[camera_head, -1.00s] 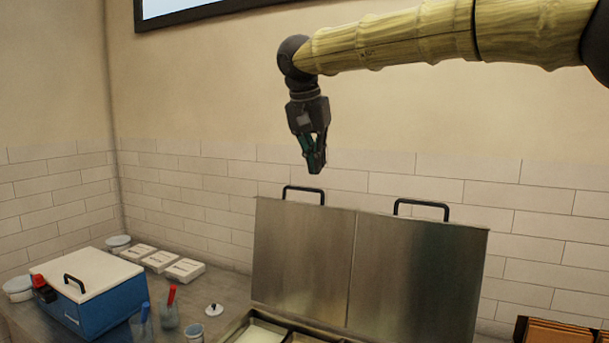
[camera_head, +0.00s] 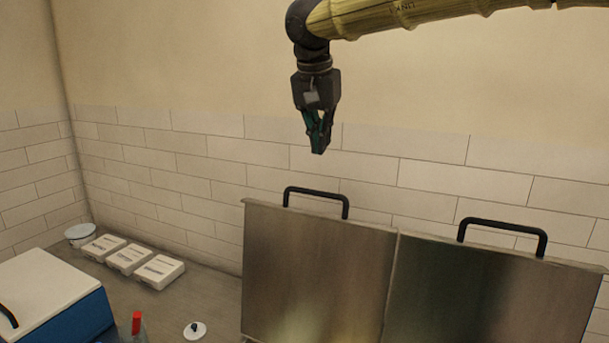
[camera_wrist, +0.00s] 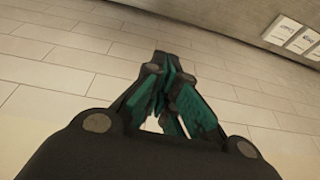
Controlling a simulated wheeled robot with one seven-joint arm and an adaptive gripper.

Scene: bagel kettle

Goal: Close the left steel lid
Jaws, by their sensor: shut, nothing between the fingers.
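The left steel lid (camera_head: 315,270) stands upright and open, with a black handle (camera_head: 316,192) on its top edge. The right steel lid (camera_head: 480,295) stands upright beside it, with its own black handle (camera_head: 503,228). My gripper (camera_head: 318,152) hangs in the air above the left lid's handle, apart from it, with its fingers pointing down. It is shut and empty. In the wrist view its green-padded fingers (camera_wrist: 170,75) meet in front of the tiled wall; no lid shows there.
A blue box with a white top (camera_head: 45,295) stands at the lower left. Three small white boxes (camera_head: 128,258) and a white bowl (camera_head: 80,235) lie along the tiled wall. A small white lid (camera_head: 195,330) lies on the counter. The air around my gripper is clear.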

